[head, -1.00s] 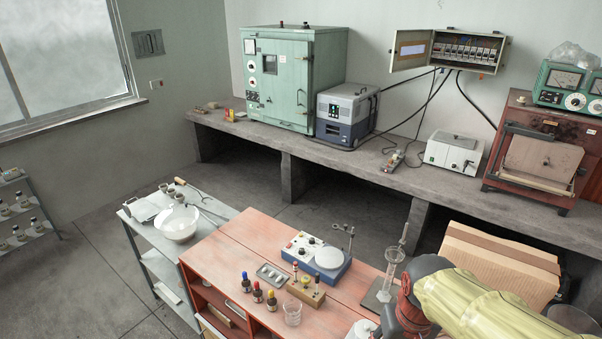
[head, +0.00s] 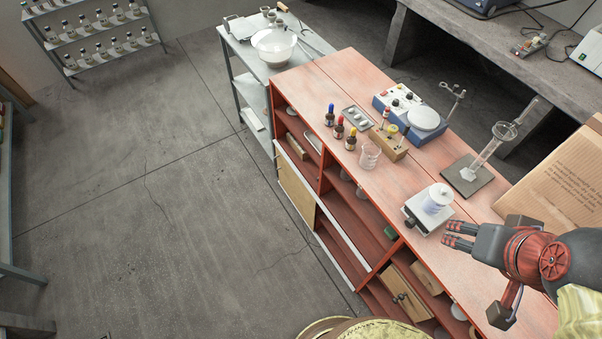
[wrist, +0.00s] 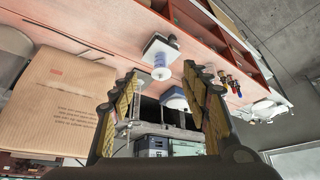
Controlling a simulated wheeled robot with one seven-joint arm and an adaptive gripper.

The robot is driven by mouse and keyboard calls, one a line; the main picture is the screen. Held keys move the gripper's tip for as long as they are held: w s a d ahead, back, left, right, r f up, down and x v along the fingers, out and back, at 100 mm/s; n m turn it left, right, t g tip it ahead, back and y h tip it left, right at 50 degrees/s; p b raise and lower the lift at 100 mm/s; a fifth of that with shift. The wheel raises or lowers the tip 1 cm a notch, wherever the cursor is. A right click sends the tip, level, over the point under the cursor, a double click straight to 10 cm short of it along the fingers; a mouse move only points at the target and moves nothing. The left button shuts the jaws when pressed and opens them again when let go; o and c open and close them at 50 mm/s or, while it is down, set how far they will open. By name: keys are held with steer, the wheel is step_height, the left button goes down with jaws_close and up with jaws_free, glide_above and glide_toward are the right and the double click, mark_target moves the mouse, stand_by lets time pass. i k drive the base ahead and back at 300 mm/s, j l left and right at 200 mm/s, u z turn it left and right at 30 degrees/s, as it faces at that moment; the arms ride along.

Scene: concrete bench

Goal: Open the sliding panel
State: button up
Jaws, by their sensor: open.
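The sliding panel looks to be the tan board (head: 296,190) in the front of the red cabinet (head: 325,75), at its left part in the head view. It stands upright in a pale rail and covers the opening behind it. A smaller wooden front with a dark knob (head: 401,296) shows lower right in the cabinet. My gripper (head: 449,235) is open and empty above the right part of the cabinet top, well apart from the panel. In the wrist view my gripper (wrist: 162,80) shows two spread fingers with nothing between them; the panel cannot be made out there.
A white device with a cylinder (head: 432,207) stands close to my fingertips. A glass beaker (head: 370,157), dropper bottles (head: 339,127) and a stand with glassware (head: 470,174) are on the top. A cardboard box (head: 560,175) is at right. Floor left of the cabinet is clear.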

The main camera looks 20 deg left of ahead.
mark_target(305, 202)
steer(key=i+j+z, duration=0.15)
steer(key=j, duration=0.65)
steer(key=i+j+z, duration=0.15)
steer(key=j, duration=0.7)
steer(key=j+z, duration=0.15)
steer(key=j, duration=0.65)
